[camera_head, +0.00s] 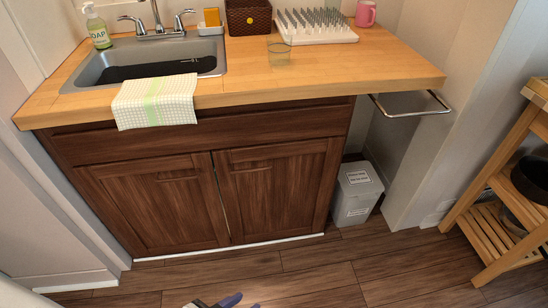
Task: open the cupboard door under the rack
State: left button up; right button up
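The drying rack (315,24), a white base with rows of grey pegs, stands at the back right of the wooden counter. Below the counter is a dark brown cupboard with two doors. The right cupboard door (280,195) is on the rack's side and the left cupboard door (150,205) is beside it. Both look shut, with a thin light line where they meet. Part of a gripper, seemingly my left gripper (222,302), shows at the bottom edge, on the floor side and apart from the doors. Its blue-tipped fingers are mostly cut off. My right gripper is out of view.
A checked towel (155,102) hangs over the counter front by the sink (105,77). A glass (279,54) stands near the rack. A grey bin (357,194) stands right of the cupboard, below a metal towel bar (412,110). A wooden shelf (500,215) is far right. The floor before the doors is clear.

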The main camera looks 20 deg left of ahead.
aim_at(279, 190)
jog(key=u, duration=0.4)
jog(key=i, duration=0.9)
jog(key=u, duration=0.55)
